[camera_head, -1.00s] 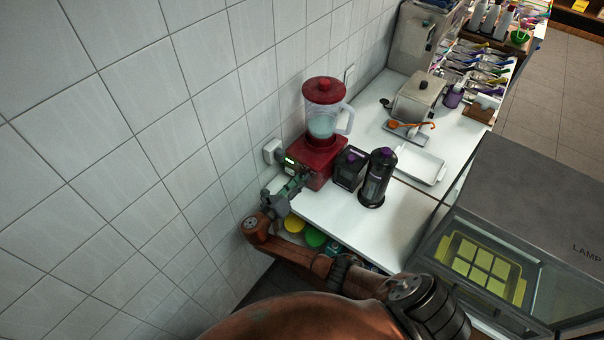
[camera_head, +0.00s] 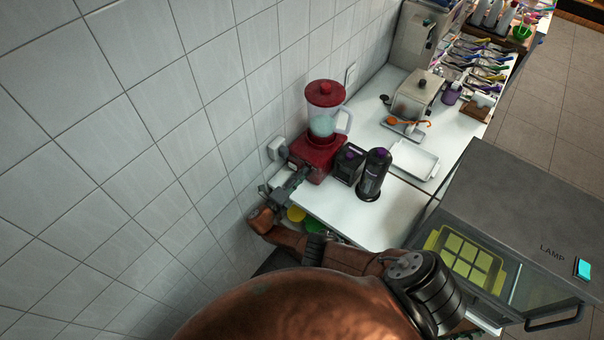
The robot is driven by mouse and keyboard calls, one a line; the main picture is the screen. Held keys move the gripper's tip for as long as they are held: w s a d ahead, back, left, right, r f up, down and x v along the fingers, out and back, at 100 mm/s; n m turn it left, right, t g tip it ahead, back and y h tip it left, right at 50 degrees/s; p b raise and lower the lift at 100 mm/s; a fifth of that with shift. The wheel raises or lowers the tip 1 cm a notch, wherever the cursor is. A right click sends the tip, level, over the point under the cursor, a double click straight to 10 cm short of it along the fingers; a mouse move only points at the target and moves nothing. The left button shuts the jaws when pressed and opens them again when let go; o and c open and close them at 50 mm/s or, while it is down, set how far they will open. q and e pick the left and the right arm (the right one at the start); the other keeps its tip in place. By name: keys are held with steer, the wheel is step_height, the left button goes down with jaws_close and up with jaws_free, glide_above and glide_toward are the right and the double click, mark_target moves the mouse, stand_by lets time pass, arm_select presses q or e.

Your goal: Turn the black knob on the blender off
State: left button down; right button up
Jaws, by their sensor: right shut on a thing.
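The red blender (camera_head: 312,160) stands on the white counter against the tiled wall. Its clear jug (camera_head: 322,122) has a red lid and pale contents. My right gripper (camera_head: 299,174) reaches up from below to the front of the blender's red base. Its fingers are shut at the base's front face, where the black knob sits. The knob itself is hidden by the fingers, so its turn position cannot be seen. My left gripper is not in view.
A black square container (camera_head: 348,164) and a tall black bottle (camera_head: 374,176) stand right of the blender. A white tray (camera_head: 414,160) lies farther right. A glass display case (camera_head: 500,220) fills the right side. The counter's front part is clear.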

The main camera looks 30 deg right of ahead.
steer(key=shift+n, duration=0.5)
steer(key=o, duration=1.1)
steer(key=shift+o, duration=0.2)
steer(key=shift+a, duration=0.1)
steer(key=v, duration=1.2)
steer(key=shift+s+f, duration=0.1)
steer(key=shift+f, duration=0.05)
